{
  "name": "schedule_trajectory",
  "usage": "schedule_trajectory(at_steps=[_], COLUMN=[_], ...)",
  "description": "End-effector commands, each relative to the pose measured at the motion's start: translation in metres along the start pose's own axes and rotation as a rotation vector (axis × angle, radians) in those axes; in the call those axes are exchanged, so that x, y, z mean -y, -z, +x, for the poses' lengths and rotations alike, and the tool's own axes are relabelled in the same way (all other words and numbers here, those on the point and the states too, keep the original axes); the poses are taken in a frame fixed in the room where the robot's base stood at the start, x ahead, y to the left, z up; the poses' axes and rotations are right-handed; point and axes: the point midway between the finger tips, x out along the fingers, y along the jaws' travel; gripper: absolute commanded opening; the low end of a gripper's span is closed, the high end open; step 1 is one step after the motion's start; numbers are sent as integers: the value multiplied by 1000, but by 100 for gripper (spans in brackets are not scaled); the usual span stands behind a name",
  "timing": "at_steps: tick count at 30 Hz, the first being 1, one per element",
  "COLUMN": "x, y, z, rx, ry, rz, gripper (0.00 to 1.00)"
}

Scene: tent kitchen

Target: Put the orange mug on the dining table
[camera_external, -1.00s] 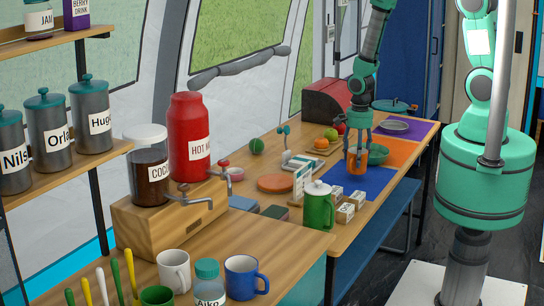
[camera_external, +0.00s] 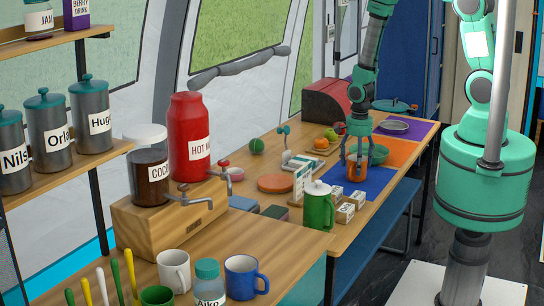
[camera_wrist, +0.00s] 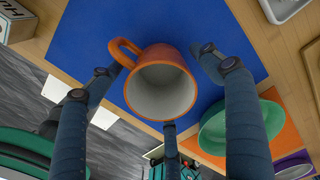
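The orange mug (camera_wrist: 160,84) stands on the blue mat (camera_wrist: 92,28) on the dining table (camera_external: 263,150). The wrist view looks into its empty white inside, with the handle toward the upper left. In the external view the mug (camera_external: 357,171) sits under my gripper (camera_external: 357,160). My gripper's fingers (camera_wrist: 164,75) are spread around the mug. There is a gap between the right finger and the mug wall. The left finger is near the handle. The gripper looks open.
A green bowl (camera_wrist: 230,125) on an orange mat stands close to the right finger. Small labelled boxes (camera_external: 346,212) and a green pot (camera_external: 318,208) stand nearer the camera. A cutting board with fruit (camera_external: 320,143) lies to the left.

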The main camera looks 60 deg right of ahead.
Motion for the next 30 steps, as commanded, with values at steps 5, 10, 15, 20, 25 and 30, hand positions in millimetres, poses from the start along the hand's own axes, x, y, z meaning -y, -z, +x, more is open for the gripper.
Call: schedule_trajectory(at_steps=[5, 10, 15, 20, 25, 30], x=[0, 1, 1, 0, 1, 1], y=[0, 0, 0, 0, 0, 0], z=[-1, -8, -24, -47, -76, -101], rx=[0, 0, 0, 0, 0, 0], ry=[0, 2, 2, 2, 4, 2], rz=[0, 0, 0, 0, 0, 0], gripper=[78, 78, 78, 78, 78, 78])
